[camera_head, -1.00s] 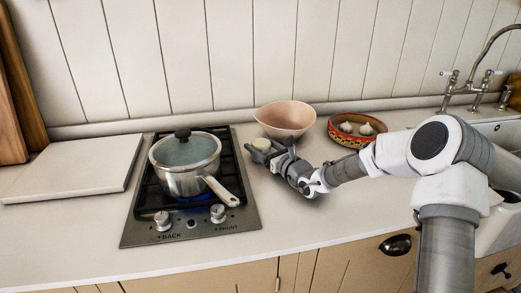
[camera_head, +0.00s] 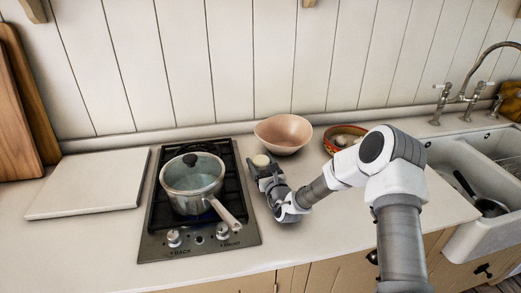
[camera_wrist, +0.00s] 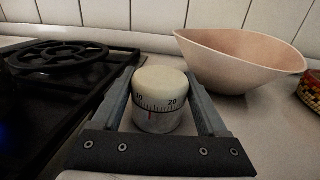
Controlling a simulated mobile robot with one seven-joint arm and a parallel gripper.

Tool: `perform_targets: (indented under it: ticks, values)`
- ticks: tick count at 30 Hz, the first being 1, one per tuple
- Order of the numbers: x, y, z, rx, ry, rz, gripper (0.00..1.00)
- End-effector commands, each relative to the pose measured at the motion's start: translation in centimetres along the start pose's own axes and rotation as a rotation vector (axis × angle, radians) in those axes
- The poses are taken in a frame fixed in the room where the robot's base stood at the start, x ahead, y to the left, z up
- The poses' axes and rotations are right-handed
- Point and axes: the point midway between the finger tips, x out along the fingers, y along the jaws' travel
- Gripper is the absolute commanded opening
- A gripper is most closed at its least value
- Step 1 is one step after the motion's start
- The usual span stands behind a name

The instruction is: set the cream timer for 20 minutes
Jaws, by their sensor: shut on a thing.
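The cream timer (camera_wrist: 160,82) stands upright on the worktop between the hob and the pink bowl. It has a cream domed top and a band of numbers around it; 20 shows to the right of a red mark on the lower part, with a partly readable number at the left. My gripper (camera_wrist: 161,90) is shut on the timer, one finger on each side. In the head view the timer (camera_head: 261,160) shows only as a small cream top at the tip of my gripper (camera_head: 263,168).
A lidded saucepan (camera_head: 192,185) stands on the black hob (camera_head: 158,218) to the left, with a blue flame in sight. The pink bowl (camera_head: 283,133) is just behind the timer. A patterned bowl (camera_head: 332,147) stands further right, partly behind my arm. Worktop in front is clear.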

Motion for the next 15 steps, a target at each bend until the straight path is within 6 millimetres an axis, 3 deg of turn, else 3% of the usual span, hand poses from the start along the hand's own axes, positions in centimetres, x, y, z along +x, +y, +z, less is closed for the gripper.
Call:
perform_targets:
  ticks: [1,15]
  values:
    - [-0.01,0.16,0.92,0.004,0.003,-0.012,0.21]
    - [-0.04,0.00,0.71,0.005,0.002,-0.144,0.21]
